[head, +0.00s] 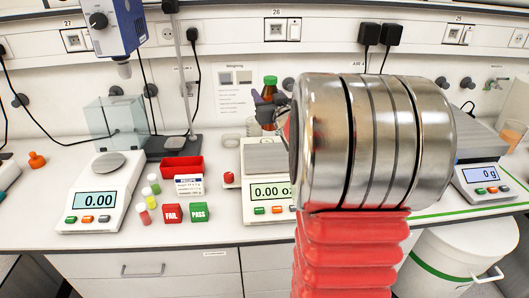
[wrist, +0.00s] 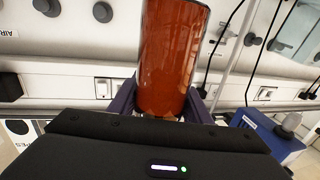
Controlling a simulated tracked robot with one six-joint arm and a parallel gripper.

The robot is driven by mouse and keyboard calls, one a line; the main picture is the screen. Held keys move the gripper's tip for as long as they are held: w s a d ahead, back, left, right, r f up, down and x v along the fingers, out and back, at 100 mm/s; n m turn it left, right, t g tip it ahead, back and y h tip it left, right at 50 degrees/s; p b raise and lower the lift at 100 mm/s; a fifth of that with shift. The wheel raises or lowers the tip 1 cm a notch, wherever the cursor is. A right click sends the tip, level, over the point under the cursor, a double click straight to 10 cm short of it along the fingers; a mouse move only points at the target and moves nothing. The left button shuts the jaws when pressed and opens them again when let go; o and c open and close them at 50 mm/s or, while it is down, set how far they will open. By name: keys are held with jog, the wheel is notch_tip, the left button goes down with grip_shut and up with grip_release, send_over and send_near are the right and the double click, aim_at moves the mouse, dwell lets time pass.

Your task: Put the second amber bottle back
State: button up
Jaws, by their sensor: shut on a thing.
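An amber bottle (head: 271,90) with a green cap shows upright in the head view, just left of my arm's large metal joint. In the wrist view the same amber bottle (wrist: 172,52) fills the upper middle. My gripper (head: 266,101) is shut on the bottle, with purple fingers on both sides of it. The gripper also shows in the wrist view (wrist: 160,108). The bottle appears held above the counter, behind the middle scale. Its lower part is partly hidden by the gripper. No other amber bottle can be made out.
A middle scale (head: 267,192) reading 0.00, a left scale (head: 98,200) and a right scale (head: 487,182) stand on the counter. A red tray (head: 182,166), small sample vials (head: 149,199) and FAIL (head: 172,213) and PASS (head: 199,212) blocks lie between. My arm hides much of the right side.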

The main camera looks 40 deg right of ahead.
jog(key=shift+f, duration=0.5)
jog(key=shift+f, duration=2.5)
jog(key=shift+f, duration=2.3)
jog(key=shift+f, duration=0.2)
jog(key=o, duration=1.4)
jog(key=shift+c, duration=0.2)
